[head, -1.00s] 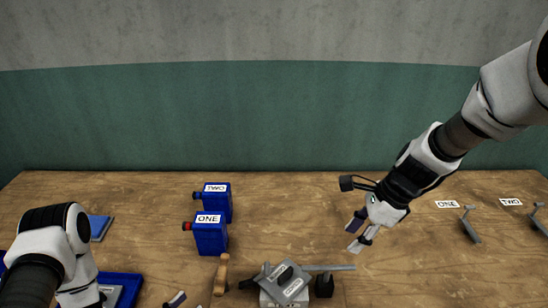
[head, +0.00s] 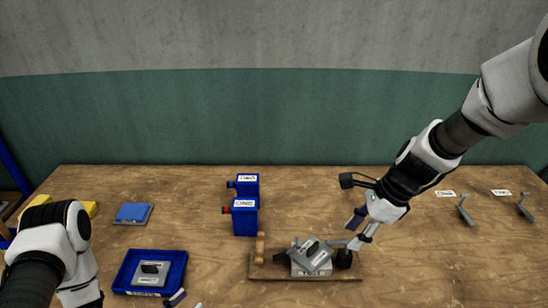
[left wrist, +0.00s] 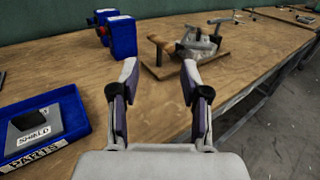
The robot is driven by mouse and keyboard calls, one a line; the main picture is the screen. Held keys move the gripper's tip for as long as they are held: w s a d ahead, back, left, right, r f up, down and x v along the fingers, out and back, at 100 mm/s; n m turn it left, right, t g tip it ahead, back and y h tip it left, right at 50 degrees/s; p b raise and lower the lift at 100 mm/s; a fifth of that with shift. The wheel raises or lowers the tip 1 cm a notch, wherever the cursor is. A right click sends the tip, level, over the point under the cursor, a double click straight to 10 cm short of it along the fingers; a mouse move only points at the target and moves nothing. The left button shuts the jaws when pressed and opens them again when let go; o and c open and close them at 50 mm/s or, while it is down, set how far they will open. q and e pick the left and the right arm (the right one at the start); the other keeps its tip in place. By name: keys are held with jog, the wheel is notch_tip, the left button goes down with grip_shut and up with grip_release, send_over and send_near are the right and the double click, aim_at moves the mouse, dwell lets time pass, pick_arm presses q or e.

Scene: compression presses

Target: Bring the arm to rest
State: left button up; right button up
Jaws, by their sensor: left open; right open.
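My left gripper (left wrist: 160,78) is open and empty over bare table in the left wrist view. The left wrist view shows the press (left wrist: 200,45) beyond my left fingers.
Blue boxes (head: 244,220) stand behind the press. A blue parts tray (head: 175,278) holds a grey shield piece (head: 150,273). Grey levers (head: 464,210) with labels lie at right. The table's front right is clear.

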pick_arm(q)
jog(key=s+f+m+g+y+b, duration=0.2)
jog(key=f+m+g+y+b, duration=0.15)
jog(key=f+m, duration=0.4)
jog(key=s+f+m+g+y+b, duration=0.2)
jog(key=f+m+g+b, duration=0.15)
jog(key=f+m, duration=0.45)
pick_arm(e)
jog(key=s+d+f+n+g+h+p, duration=0.15)
jog(key=s+d+f+n, duration=0.35)
jog(key=f, duration=0.8)
jog(key=s+d+f+n+t+h+b, duration=0.1)
jog(key=s+d+f+n+h, duration=0.35)
jog(key=f, duration=0.85)
pick_arm(q)
jog(key=s+a+f+m+g+y+b, duration=0.4)
jog(key=s+f+m+g, duration=0.3)
jog(key=s+m, duration=0.5)
jog(key=shift+s+a+f+m+g+y, duration=0.3)
jog(key=shift+a+f+m+g+y, duration=0.15)
jog(key=shift+a+f, duration=0.15)
pick_arm(e)
jog(key=s+a+f+n+y, duration=0.1)
jog(key=s+f+n, duration=0.8)
jog(key=s+f, duration=0.4)
jog(key=s, duration=0.3)
jog(key=shift+a+f+y, duration=0.15)
jog(key=shift+a+y, duration=0.15)
jog(key=shift+y, duration=0.1)
